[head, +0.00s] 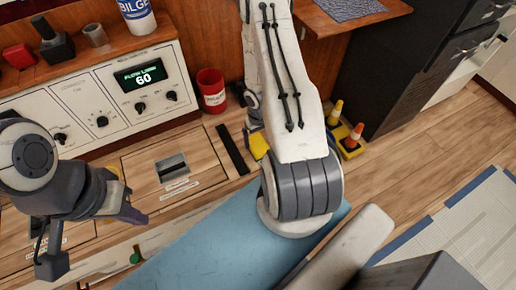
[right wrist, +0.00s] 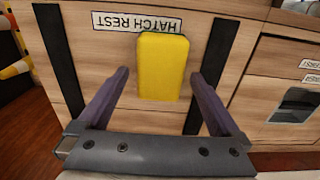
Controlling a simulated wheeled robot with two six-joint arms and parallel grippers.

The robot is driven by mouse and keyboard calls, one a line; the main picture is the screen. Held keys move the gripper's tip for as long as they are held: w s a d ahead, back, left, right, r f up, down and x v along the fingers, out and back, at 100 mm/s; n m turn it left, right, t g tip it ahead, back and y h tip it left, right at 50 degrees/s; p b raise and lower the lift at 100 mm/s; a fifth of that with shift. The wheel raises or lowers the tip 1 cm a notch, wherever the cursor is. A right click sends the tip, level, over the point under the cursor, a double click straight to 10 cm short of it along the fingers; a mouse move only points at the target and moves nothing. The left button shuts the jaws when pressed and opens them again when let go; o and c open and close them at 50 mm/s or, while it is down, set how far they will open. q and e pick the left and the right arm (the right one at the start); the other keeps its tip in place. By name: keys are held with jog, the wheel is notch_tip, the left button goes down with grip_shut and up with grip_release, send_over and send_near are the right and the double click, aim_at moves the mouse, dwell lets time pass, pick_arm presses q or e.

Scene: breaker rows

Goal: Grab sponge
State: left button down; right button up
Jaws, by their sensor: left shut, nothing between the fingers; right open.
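A yellow sponge (right wrist: 163,67) lies on the wooden surface beside the "HATCH REST" label (right wrist: 137,23) in the right wrist view. My right gripper (right wrist: 160,76) is open, with its two purple fingers apart on either side of the sponge's near part in the picture. I cannot tell whether they touch the surface. In the head view a bit of the yellow sponge (head: 257,146) shows beside my right arm, which hides the rest and most of that gripper. My left gripper (head: 134,214) is shut and empty, above the wooden counter at the left.
A red cup (head: 211,91) stands on the counter near the control panel (head: 130,92). Black strips (head: 232,150) flank the hatch rest. A recessed hatch handle (head: 172,168) lies left of it. Yellow-and-orange posts (head: 352,140) stand right of my right arm.

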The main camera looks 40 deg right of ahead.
aim_at(258, 143)
jog(key=f+b, duration=0.1)
jog(key=f, duration=0.1)
jog(key=f+b, duration=0.2)
jog(key=shift+w+f, duration=0.2)
jog(key=shift+f, duration=0.1)
jog(key=shift+r, duration=0.1)
jog(key=shift+c, duration=0.3)
jog(key=c, duration=1.1)
jog(key=shift+r, duration=0.15)
